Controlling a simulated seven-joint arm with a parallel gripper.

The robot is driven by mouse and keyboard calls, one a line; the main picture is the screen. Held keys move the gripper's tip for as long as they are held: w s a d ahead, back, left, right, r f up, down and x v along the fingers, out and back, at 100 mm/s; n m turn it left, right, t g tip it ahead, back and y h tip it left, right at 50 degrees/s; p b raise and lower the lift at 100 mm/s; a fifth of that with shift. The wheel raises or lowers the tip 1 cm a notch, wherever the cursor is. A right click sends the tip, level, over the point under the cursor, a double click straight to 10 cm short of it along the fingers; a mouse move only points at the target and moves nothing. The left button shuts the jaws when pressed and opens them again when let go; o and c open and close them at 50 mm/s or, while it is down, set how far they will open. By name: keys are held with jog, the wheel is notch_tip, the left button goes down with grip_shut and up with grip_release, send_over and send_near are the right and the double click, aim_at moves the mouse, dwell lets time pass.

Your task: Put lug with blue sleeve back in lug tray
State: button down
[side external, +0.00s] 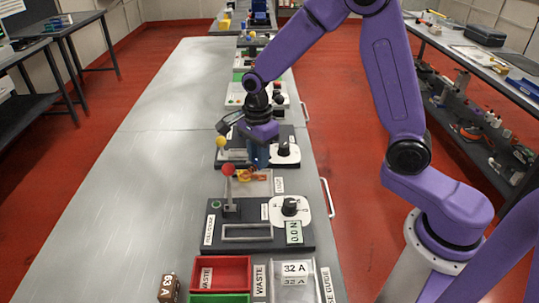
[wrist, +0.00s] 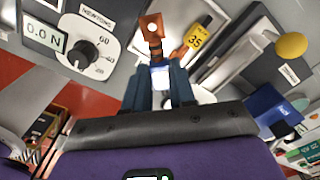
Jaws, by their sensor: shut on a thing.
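My gripper (wrist: 160,80) is shut on a copper lug (wrist: 153,28) in the wrist view. The lug's flat, holed end points away from the fingers, with a dark-banded orange part below it. A pale bluish piece shows between the fingers. In the side view my gripper (side external: 257,157) points down over a shallow tray (side external: 262,187), where small orange and yellow parts (side external: 245,174) show by the fingertips. I cannot tell whether the held lug touches the tray. A yellow tag marked 35 (wrist: 197,37) lies beside the lug in the wrist view.
A dark test station with a dial (side external: 290,207) and a red-knobbed lever (side external: 228,171) stands in front of the tray. A yellow-knobbed lever (side external: 221,142) stands behind it. Red (side external: 247,274) and green (side external: 220,298) bins stand nearer. The bench's left side is clear.

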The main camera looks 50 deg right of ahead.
jog(key=shift+w+a+f+m, duration=0.15)
jog(key=shift+a+f+m, duration=0.2)
jog(key=shift+f+m, duration=0.5)
jog(key=shift+w+a+f+m, duration=0.1)
jog(key=shift+a+f+m, duration=0.35)
jog(key=shift+f, duration=0.75)
jog(key=shift+w+a+f+m, duration=0.15)
jog(key=shift+a+f+m, duration=0.1)
jog(key=shift+f+m, duration=0.65)
jog(key=shift+f, duration=0.35)
jog(key=c, duration=0.9)
grip_release()
jog(key=shift+o, duration=0.2)
jog(key=shift+r, duration=0.1)
